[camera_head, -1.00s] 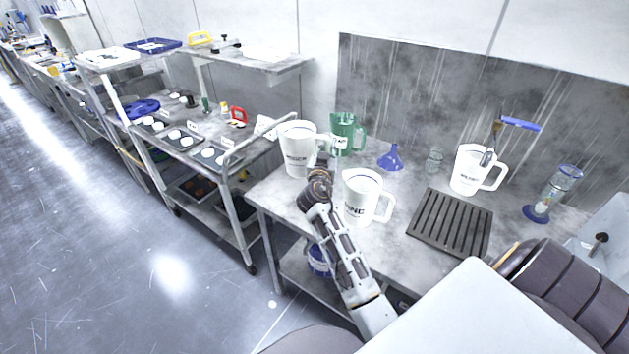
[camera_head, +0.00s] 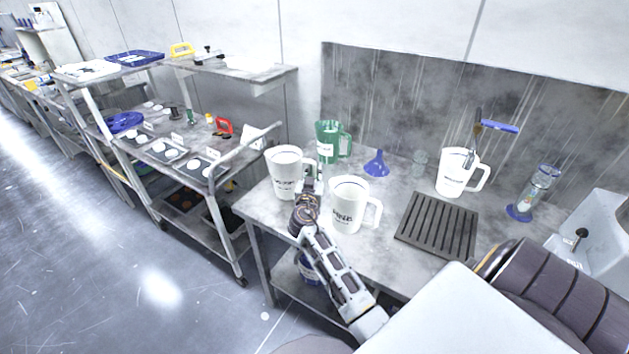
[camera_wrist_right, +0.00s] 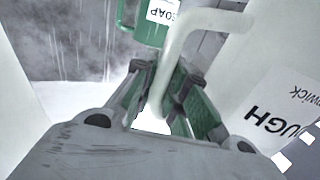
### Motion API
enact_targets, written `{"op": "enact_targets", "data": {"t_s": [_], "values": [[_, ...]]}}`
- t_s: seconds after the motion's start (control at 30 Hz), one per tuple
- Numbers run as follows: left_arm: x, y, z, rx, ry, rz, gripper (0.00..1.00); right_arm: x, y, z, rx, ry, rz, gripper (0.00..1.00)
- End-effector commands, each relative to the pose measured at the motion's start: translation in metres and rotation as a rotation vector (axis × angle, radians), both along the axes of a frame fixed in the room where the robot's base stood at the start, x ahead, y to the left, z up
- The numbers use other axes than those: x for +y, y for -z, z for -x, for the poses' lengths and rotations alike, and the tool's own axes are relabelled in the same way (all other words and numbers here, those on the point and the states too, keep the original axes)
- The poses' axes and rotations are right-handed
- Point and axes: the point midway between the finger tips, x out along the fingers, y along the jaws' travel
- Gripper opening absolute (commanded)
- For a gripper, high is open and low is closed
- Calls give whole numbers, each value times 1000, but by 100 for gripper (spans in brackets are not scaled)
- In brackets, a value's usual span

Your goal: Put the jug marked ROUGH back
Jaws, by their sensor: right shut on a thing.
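The white jug marked ROUGH (camera_head: 285,180) is upright at the left end of the steel table (camera_head: 262,213), seemingly resting on it. Its lettering is plain in the right wrist view (camera_wrist_right: 275,112). My right gripper (camera_head: 314,172) is shut on its handle; the wrist view shows the handle between the fingers (camera_wrist_right: 163,100). A second white jug (camera_head: 345,207) stands just right of the gripper; its print is too small to read surely. A green jug marked SOAP (camera_head: 328,146) stands behind; it also shows in the wrist view (camera_wrist_right: 150,28). My left gripper is not seen.
A blue funnel (camera_head: 376,165), a dark slotted mat (camera_head: 438,226), another white jug (camera_head: 455,175) with a blue-handled tool in it and a blue-based cylinder (camera_head: 532,200) are to the right. A shelved cart (camera_head: 200,178) stands close on the left.

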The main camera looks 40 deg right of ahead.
Motion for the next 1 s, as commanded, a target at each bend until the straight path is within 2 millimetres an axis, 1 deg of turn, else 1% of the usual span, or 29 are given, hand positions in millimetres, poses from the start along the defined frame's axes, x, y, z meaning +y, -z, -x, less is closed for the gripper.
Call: {"op": "enact_targets", "data": {"t_s": [0.2,0.33,0.67,0.97,1.0], "values": [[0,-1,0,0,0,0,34,0,21,0,2,-1,2,0],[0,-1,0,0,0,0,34,0,30,0,1,0,2,0],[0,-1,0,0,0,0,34,0,32,0,-1,0,1,0],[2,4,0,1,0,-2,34,0,35,0,-1,0,1,0],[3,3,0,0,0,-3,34,0,35,0,1,0,1,18]]}}
